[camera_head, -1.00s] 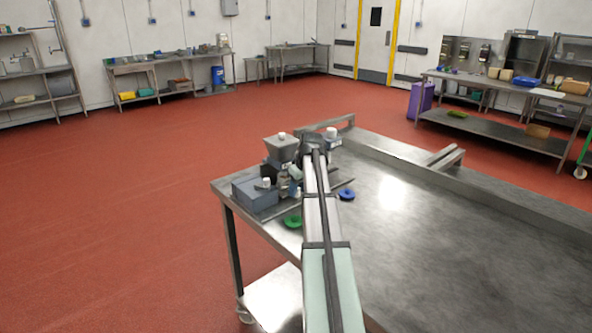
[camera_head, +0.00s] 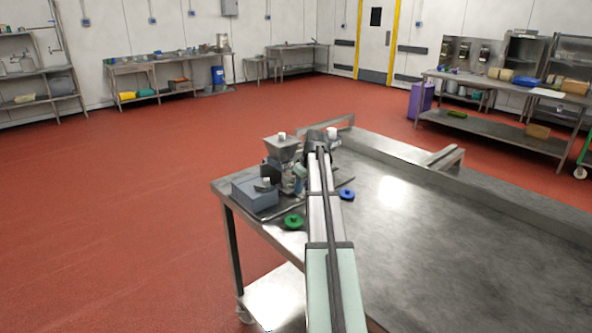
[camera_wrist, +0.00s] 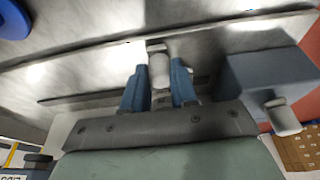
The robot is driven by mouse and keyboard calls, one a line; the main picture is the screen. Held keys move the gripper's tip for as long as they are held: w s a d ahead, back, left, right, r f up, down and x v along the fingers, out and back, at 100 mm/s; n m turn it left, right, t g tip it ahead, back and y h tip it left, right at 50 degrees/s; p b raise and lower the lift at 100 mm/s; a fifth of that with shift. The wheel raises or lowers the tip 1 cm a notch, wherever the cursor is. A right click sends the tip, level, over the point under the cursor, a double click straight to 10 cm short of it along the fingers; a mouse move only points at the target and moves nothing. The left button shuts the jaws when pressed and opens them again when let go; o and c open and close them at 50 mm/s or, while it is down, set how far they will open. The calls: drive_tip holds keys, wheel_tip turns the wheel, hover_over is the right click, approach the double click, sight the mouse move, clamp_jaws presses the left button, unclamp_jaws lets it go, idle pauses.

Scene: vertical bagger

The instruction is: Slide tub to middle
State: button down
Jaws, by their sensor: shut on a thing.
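In the wrist view, my gripper (camera_wrist: 158,88) has its two blue fingers closed on a small pale grey tub (camera_wrist: 159,70). The tub sits between the fingers, close to the metal tabletop; I cannot tell whether it touches it. In the head view, my arm and the clutter around it mostly hide the tub, and only a bluish part of my gripper (camera_head: 300,171) shows beside the bagger's hopper (camera_head: 283,150).
A grey box (camera_head: 255,191) stands left of my gripper, and also shows in the wrist view (camera_wrist: 262,82). A green disc (camera_head: 293,221) and a blue disc (camera_head: 346,194) lie on the steel table (camera_head: 430,240). The table's right side is clear.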

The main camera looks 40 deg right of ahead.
drive_tip(key=shift+d, duration=1.6)
drive_tip(key=shift+d, duration=2.4)
drive_tip(key=shift+d, duration=0.9)
drive_tip(key=c, duration=0.7)
unclamp_jaws()
drive_tip(key=shift+c, duration=0.2)
drive_tip(key=shift+s, duration=0.1)
